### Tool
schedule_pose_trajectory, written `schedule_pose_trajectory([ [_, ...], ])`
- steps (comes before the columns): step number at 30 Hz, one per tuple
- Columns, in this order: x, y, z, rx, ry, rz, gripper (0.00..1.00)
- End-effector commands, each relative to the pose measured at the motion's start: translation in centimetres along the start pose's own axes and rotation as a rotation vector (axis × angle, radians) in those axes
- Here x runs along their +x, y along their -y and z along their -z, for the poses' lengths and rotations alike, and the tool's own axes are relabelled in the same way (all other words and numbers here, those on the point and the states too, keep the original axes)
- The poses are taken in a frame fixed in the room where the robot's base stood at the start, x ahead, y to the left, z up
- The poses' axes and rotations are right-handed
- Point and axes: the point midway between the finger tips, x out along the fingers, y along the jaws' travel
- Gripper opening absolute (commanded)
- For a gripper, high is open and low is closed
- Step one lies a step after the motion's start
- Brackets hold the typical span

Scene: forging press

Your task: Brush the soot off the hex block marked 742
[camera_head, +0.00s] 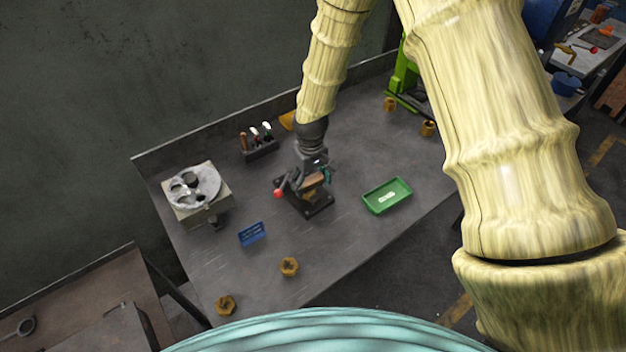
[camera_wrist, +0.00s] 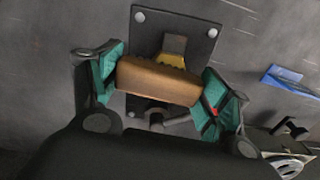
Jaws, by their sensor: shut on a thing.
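My gripper (camera_head: 313,180) is over a dark bench vise in the middle of the table. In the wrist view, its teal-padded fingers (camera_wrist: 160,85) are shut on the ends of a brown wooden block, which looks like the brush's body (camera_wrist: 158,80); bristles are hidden. Below it is the vise's bolted base plate (camera_wrist: 145,38). A grey and yellow-brown piece (camera_wrist: 172,50) shows just past the brush, partly hidden; I cannot tell whether it is the hex block or whether the brush touches it. Loose brass-coloured hex blocks stand at the front (camera_head: 289,267) and front left (camera_head: 225,305). No 742 is readable.
A red-knobbed handle (camera_head: 278,193) sticks out left of the vise. A green tray (camera_head: 387,195) lies to the right, a blue sign (camera_head: 252,233) front left, a round-topped fixture (camera_head: 195,190) left, and a tool rack (camera_head: 260,150) behind. More brass pieces (camera_head: 428,128) stand back right.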

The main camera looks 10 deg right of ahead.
Motion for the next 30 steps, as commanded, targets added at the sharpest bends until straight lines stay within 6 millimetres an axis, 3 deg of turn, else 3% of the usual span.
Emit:
schedule_pose_trajectory([
  [17, -0.1, 1.0, 0.0, 0.0, 0.0, 0.0, 0.57],
  [30, -3.3, 1.0, 0.0, -0.001, 0.0, 0.0, 0.57],
])
